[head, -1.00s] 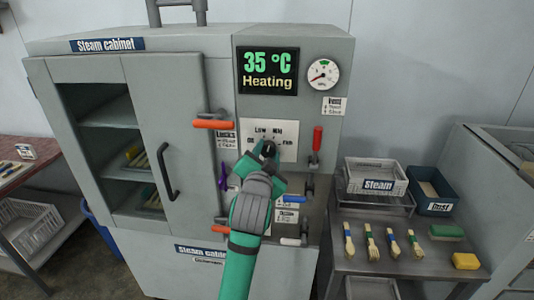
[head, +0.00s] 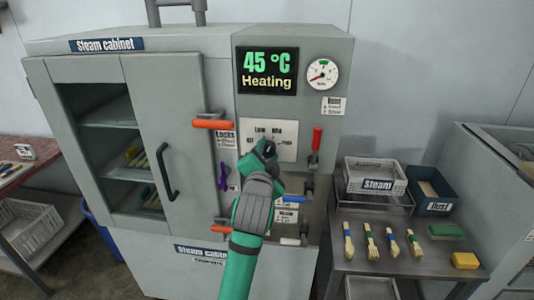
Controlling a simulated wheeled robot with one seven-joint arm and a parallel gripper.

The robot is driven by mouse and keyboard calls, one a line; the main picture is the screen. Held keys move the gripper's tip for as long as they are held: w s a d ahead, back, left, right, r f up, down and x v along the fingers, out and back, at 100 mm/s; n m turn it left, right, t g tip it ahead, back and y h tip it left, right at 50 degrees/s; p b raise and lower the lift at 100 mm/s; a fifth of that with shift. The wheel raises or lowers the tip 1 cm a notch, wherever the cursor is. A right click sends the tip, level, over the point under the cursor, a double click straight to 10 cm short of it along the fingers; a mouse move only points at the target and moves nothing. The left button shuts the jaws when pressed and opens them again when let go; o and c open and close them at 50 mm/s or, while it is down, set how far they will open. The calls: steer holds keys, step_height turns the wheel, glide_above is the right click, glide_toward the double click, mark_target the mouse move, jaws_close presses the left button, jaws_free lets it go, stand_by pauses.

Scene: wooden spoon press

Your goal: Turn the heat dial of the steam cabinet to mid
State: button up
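The grey steam cabinet (head: 259,44) stands ahead with its glazed door (head: 165,125) closed. Its display (head: 267,71) reads 45 °C and Heating. The white dial plate (head: 285,130) carries small lettering along its top, partly hidden. My green and grey gripper (head: 265,151) is at the dial, in front of the plate's lower part. The dial knob is mostly hidden behind my gripper, so its pointer setting and the finger opening cannot be told. A round gauge (head: 322,74) sits right of the display, its needle near the low end.
An orange handle (head: 213,124) sticks out left of the plate, and a red lever (head: 316,139) stands right of it. Several other levers sit below. A right-hand table (head: 360,258) holds a Steam tray (head: 377,187), a Dust bin (head: 439,207) and wooden utensils.

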steer(key=o, duration=0.4)
steer(key=shift+d, duration=0.1)
steer(key=shift+o, duration=0.2)
steer(key=shift+s, duration=0.1)
steer(key=s+a, duration=0.1)
steer(key=s, duration=0.9)
steer(key=shift+s+a+r, duration=0.15)
steer(key=shift+s+r, duration=0.1)
steer(key=shift+r, duration=0.1)
steer(key=shift+f, duration=0.1)
